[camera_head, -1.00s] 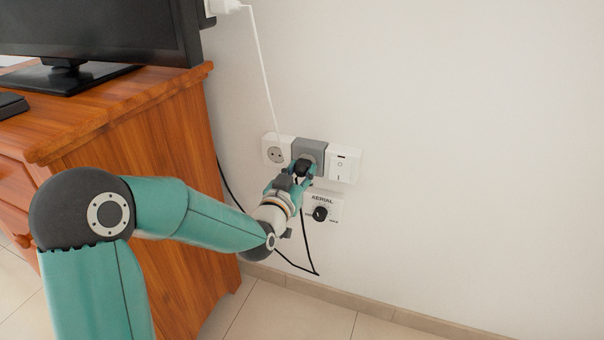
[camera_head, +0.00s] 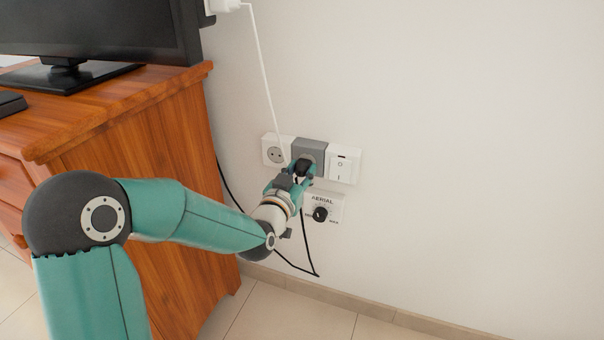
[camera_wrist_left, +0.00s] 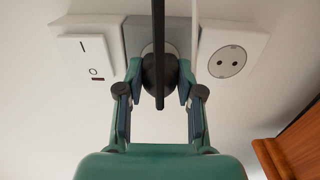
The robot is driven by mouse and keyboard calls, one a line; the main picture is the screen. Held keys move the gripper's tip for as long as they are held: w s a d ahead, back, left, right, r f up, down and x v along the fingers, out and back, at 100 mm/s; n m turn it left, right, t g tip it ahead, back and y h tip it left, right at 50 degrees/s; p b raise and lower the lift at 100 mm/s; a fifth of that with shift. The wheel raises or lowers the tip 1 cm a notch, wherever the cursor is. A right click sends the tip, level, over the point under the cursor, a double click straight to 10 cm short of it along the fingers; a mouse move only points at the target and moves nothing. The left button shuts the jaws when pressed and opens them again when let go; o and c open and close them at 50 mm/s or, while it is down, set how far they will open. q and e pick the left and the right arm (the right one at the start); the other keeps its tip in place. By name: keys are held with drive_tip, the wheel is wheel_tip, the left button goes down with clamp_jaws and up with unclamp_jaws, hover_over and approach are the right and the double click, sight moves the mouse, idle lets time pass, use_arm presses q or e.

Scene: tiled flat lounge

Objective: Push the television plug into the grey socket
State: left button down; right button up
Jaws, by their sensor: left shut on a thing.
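The television plug (camera_head: 303,166) is black, with a black cable that hangs below my gripper. The grey socket (camera_head: 312,148) is on the wall between a white socket and a white switch. My left gripper (camera_head: 301,172) is shut on the plug right in front of the grey socket. In the left wrist view the plug (camera_wrist_left: 160,75) sits between the fingers against the round recess of the grey socket (camera_wrist_left: 135,36). How deep it sits is hidden by the plug and cable. My right gripper is not in view.
A white socket (camera_head: 276,150) is left of the grey one and a white switch (camera_head: 343,164) is right. An aerial plate with a black knob (camera_head: 320,214) is below. A wooden cabinet (camera_head: 130,180) with a television (camera_head: 100,30) stands left. A white cable (camera_head: 262,75) hangs above.

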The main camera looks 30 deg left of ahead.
sight(299, 175)
use_arm(q)
drive_tip(key=shift+w+a, duration=0.15)
drive_tip(key=shift+w, duration=0.3)
idle(0.3)
drive_tip(key=c, duration=0.7)
unclamp_jaws()
drive_tip(key=shift+o, duration=0.2)
drive_tip(key=v, duration=0.7)
drive_tip(key=shift+s, duration=0.25)
drive_tip(key=shift+f, duration=0.1)
